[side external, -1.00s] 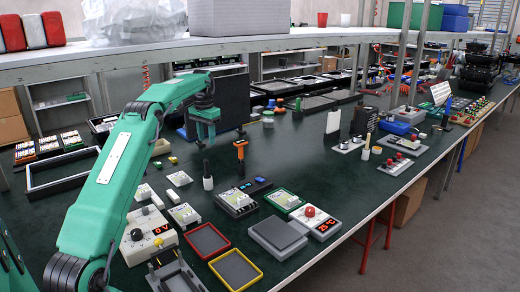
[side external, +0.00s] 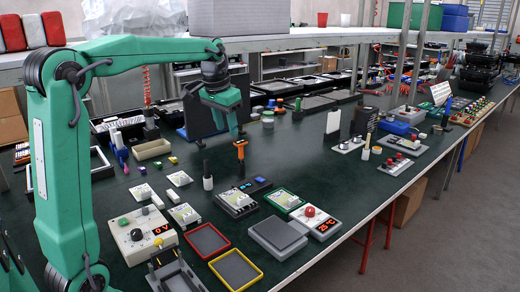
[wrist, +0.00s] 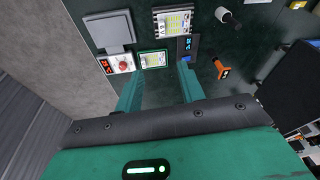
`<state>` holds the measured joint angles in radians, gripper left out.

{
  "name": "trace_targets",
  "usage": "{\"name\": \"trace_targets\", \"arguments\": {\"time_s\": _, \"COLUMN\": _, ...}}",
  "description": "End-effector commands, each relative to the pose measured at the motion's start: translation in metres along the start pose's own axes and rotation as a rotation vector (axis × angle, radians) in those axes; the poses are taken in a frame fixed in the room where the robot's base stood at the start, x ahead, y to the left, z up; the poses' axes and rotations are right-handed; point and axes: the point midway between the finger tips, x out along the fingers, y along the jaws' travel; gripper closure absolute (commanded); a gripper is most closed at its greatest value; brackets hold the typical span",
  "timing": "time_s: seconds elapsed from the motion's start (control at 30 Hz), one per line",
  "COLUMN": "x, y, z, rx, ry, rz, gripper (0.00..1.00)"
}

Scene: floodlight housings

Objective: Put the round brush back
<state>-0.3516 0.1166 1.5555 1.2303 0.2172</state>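I cannot tell for certain which thing is the round brush. A slim upright piece with a black top and white lower part (side external: 207,180) stands on the dark green bench; a white and black cylinder (wrist: 227,17) shows in the wrist view. An orange and black upright tool (side external: 240,157) stands to its right, and also shows in the wrist view (wrist: 220,68). My gripper (side external: 218,138) is above the bench, behind and above these two. In the wrist view my gripper (wrist: 158,80) has its fingers spread with nothing between them.
Meters, a red-rimmed tray (side external: 208,255) and a yellow-rimmed tray (side external: 220,265) lie at the front. A beige bin (side external: 152,150) and several markers (side external: 121,155) are at left. A dark panel (side external: 188,122) stands behind my gripper. The bench middle is open.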

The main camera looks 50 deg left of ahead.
Motion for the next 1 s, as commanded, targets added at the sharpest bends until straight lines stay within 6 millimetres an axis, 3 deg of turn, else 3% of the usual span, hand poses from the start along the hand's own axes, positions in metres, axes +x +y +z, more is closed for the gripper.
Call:
{"name": "trace_targets", "arguments": {"time_s": 0.2, "x": -0.018, "y": 0.041, "z": 0.043, "rx": 0.028, "ry": 0.058, "rz": 0.009, "gripper": 0.61}}
{"name": "trace_targets", "arguments": {"time_s": 0.47, "x": -0.024, "y": 0.079, "z": 0.100, "rx": 0.057, "ry": 0.122, "rz": 0.027, "gripper": 0.61}}
{"name": "trace_targets", "arguments": {"time_s": 0.8, "x": -0.011, "y": 0.114, "z": 0.179, "rx": 0.092, "ry": 0.204, "rz": 0.064, "gripper": 0.61}}
{"name": "trace_targets", "arguments": {"time_s": 1.0, "x": 0.004, "y": 0.126, "z": 0.217, "rx": 0.107, "ry": 0.243, "rz": 0.086, "gripper": 0.61}}
